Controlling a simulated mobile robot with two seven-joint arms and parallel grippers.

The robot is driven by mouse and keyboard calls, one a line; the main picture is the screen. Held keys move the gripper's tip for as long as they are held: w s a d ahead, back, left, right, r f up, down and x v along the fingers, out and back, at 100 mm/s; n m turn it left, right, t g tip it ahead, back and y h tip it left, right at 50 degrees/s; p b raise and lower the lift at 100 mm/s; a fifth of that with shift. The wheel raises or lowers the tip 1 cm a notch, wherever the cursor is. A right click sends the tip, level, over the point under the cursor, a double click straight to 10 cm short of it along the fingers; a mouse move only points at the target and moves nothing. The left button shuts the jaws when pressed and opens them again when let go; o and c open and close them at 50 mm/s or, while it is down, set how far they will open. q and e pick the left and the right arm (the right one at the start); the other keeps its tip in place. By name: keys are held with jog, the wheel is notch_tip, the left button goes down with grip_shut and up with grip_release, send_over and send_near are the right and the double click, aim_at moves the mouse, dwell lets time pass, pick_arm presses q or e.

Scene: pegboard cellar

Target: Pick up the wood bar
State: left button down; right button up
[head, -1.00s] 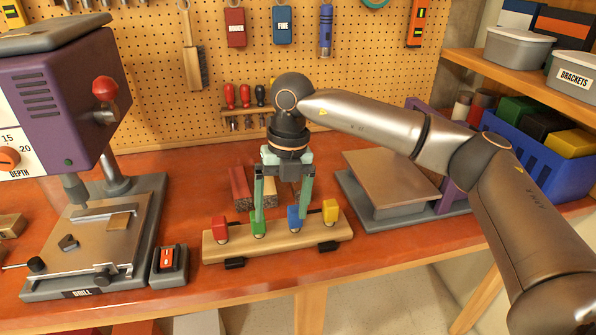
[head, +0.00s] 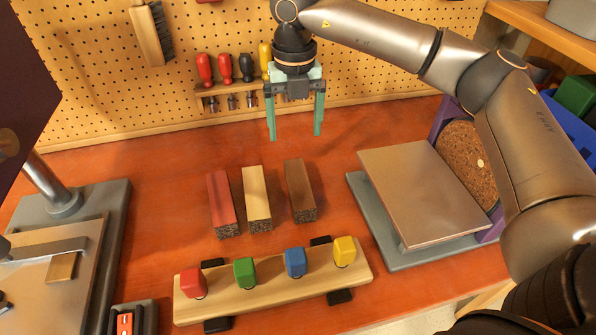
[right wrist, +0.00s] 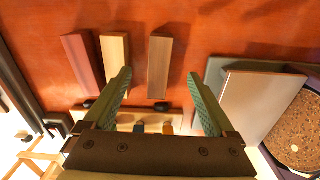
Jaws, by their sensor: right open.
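Three short bars lie side by side on the red-brown bench: a red one (head: 222,203), a pale wood one (head: 256,197) and a brown wood one (head: 300,189). Their near ends are dark and speckled. All three also show in the right wrist view: red (right wrist: 82,62), pale (right wrist: 115,56) and brown (right wrist: 160,66). My right gripper (head: 295,135) is open and empty, with green fingers pointing down. It hangs apart from the bars, and in the right wrist view the brown bar lies between its fingers in the picture. My left gripper is not in view.
A wooden strip (head: 222,304) with red, green, blue and yellow blocks stands in front of the bars. A sander with a flat metal table (head: 420,190) is to the right. The drill base (head: 105,225) is to the left. A pegboard with a screwdriver rack (head: 240,90) stands behind.

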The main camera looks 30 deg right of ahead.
aim_at(296, 171)
notch_tip(296, 171, down, 7)
jog(key=shift+s+r+p, duration=0.1)
jog(key=shift+p, duration=0.25)
jog(key=shift+s+f+p, duration=0.2)
jog(key=shift+f+p, duration=0.35)
jog(key=shift+f, duration=2.25)
grip_shut()
